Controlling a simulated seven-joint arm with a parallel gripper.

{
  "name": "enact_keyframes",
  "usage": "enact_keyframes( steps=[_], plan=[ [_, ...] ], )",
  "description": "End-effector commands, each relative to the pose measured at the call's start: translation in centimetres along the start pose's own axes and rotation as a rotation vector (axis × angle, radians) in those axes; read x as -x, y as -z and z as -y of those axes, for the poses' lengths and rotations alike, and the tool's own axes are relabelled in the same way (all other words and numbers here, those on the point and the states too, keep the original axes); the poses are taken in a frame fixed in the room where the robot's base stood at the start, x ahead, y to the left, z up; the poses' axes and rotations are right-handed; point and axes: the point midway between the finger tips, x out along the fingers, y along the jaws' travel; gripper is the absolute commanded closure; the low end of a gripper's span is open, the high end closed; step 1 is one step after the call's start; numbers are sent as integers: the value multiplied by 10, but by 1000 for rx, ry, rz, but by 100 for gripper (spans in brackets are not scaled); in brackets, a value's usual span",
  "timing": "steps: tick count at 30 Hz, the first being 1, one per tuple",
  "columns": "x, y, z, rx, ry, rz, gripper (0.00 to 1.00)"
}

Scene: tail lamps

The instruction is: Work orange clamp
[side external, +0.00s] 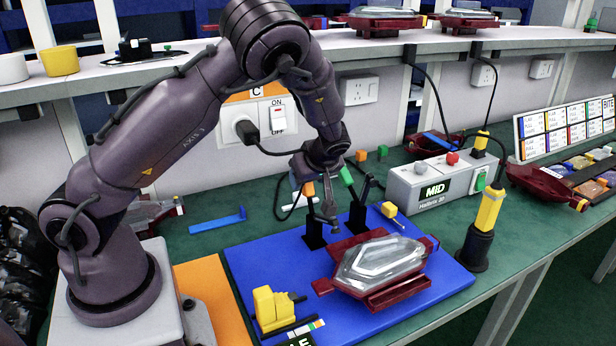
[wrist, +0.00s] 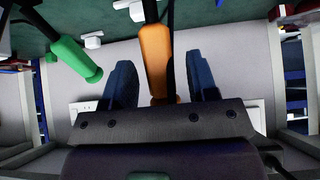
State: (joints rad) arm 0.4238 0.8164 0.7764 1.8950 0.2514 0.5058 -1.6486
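The orange clamp handle (wrist: 155,58) runs between the two dark blue fingers of my gripper (wrist: 160,66) in the wrist view. The fingers are spread, with a visible gap on each side of it. In the side external view the orange handle (side external: 309,189) is partly covered by my wrist, above a black clamp post (side external: 314,235). The green clamp handle (wrist: 75,58) lies left of my fingers in the wrist view, and also shows in the side view (side external: 346,176). A clear tail lamp (side external: 380,262) sits in a dark red holder on the blue board (side external: 440,285).
A yellow clamp (side external: 270,308) is at the board's front left. A small yellow-handled part (side external: 390,210) is behind the lamp. A yellow-black tool (side external: 485,220) stands at right, before a grey control box (side external: 430,182). A blue bar (side external: 217,221) lies on the green bench.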

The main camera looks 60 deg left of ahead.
Motion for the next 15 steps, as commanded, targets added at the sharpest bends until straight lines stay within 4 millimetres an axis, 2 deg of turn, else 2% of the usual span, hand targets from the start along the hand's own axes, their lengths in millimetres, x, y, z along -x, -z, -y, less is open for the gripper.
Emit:
enact_keyframes(
  steps=[8, 11, 15],
  plan=[
    [7, -1, 0, -2, -2, 1, 47],
    [21, -1, -1, -3, -4, 1, 47],
    [52, -2, -1, -3, -7, 2, 47]
  ],
)
